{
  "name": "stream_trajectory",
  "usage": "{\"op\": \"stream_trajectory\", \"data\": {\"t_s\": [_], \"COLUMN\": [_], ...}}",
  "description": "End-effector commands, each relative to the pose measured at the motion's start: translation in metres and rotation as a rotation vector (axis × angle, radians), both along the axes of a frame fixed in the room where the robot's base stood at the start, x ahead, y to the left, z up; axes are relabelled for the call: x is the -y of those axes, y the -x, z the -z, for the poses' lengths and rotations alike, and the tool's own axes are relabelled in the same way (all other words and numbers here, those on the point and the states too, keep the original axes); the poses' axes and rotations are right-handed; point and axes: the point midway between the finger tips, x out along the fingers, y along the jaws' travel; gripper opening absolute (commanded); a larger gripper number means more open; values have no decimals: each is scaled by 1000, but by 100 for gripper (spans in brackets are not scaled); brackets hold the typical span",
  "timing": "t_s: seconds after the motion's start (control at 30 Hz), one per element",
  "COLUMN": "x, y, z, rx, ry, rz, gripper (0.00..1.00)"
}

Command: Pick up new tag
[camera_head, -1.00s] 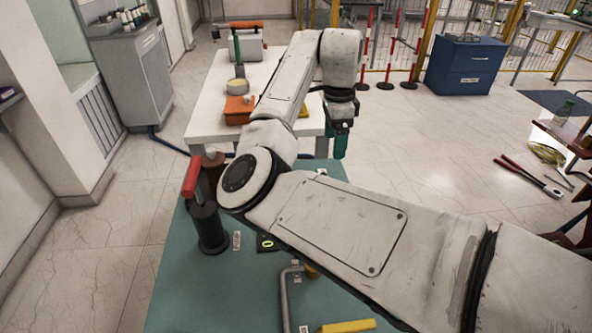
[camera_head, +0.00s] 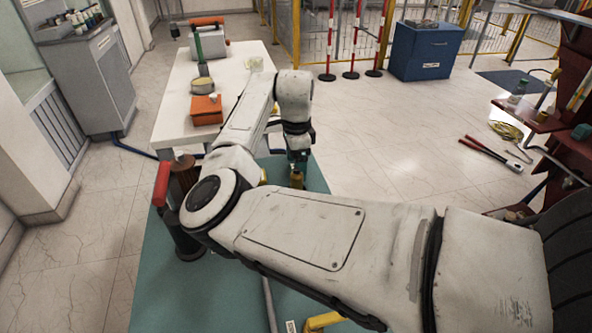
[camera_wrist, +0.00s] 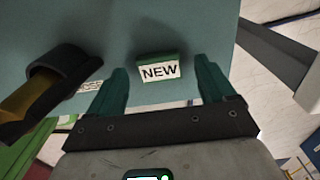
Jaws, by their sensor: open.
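The new tag (camera_wrist: 159,70) shows in the wrist view as a small white label reading "NEW" with a green top edge, on the teal table (camera_wrist: 195,30). My gripper (camera_wrist: 160,85) is open, with a teal finger on either side of the tag in the picture. I see no finger touching it, and how far it is from the tag is hard to judge. In the head view my gripper (camera_head: 297,172) hangs over the far part of the teal table (camera_head: 95,290). The tag is not visible there.
A dark object with a brown bar (camera_wrist: 60,80) lies left of the tag, close to the left finger. In the head view a dark cylinder with a red handle (camera_head: 172,215) stands at the table's left edge. A white table (camera_head: 165,115) with an orange box (camera_head: 206,110) stands beyond.

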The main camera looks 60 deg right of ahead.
Motion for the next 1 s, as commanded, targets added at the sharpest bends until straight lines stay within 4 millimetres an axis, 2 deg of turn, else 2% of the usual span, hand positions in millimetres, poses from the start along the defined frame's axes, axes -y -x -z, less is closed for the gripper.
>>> {"op": "stream_trajectory", "data": {"t_s": [0.1,0.3,0.9,1.0], "x": [0,0,0,0], "y": [0,0,0,0], "z": [6,7,6,6], "rx": [-1,0,0,0], "ry": [-1,0,0,0], "rz": [0,0,0,0], "gripper": [83,83,26,24]}}
